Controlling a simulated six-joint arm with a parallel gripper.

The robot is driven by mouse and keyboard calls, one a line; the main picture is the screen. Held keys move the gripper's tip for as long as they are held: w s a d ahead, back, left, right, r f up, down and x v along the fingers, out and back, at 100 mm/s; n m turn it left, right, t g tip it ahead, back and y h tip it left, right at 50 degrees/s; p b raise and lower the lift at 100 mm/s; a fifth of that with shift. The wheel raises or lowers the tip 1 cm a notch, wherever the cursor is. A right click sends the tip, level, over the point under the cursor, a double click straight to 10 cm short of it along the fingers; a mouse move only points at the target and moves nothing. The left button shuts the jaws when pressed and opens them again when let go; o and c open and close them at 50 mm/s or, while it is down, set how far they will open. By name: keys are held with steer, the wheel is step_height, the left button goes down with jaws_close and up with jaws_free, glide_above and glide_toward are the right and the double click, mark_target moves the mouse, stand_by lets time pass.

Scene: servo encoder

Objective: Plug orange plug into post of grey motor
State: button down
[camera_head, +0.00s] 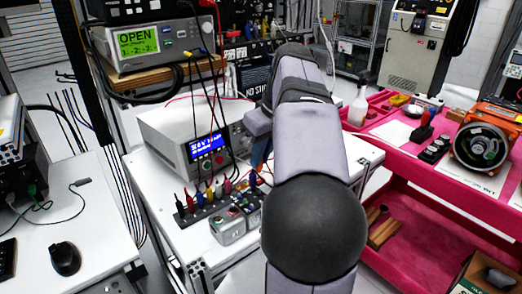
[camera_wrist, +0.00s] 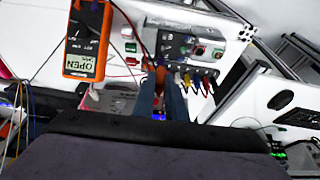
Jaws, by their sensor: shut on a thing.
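My gripper (camera_wrist: 160,88) has two blue-grey fingers that are close together in the wrist view. It is shut on a small orange plug (camera_wrist: 160,72), which shows between the fingertips. The plug is beside a row of coloured plugs below a grey control box (camera_wrist: 185,45). I cannot tell whether it is still seated in the row. In the head view my arm hides most of the gripper, and only part of a blue finger (camera_head: 261,152) shows. I cannot make out the grey motor or its post for certain in either view.
A plug strip (camera_head: 215,203) with several coloured plugs lies on the white bench, near a power supply (camera_head: 190,145) with hanging cables. An orange multimeter (camera_wrist: 88,40) lies left in the wrist view. A red cart (camera_head: 385,180) at right carries an orange-cased round machine (camera_head: 483,145).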

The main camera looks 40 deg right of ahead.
steer(key=shift+f, duration=0.15)
steer(key=shift+f+b, duration=2.3)
steer(key=shift+b, duration=0.25)
steer(key=shift+f+b, duration=0.75)
steer(key=shift+f, duration=0.35)
steer(key=shift+p, duration=0.45)
steer(key=shift+f, duration=0.2)
steer(key=c, duration=1.7)
jaws_free()
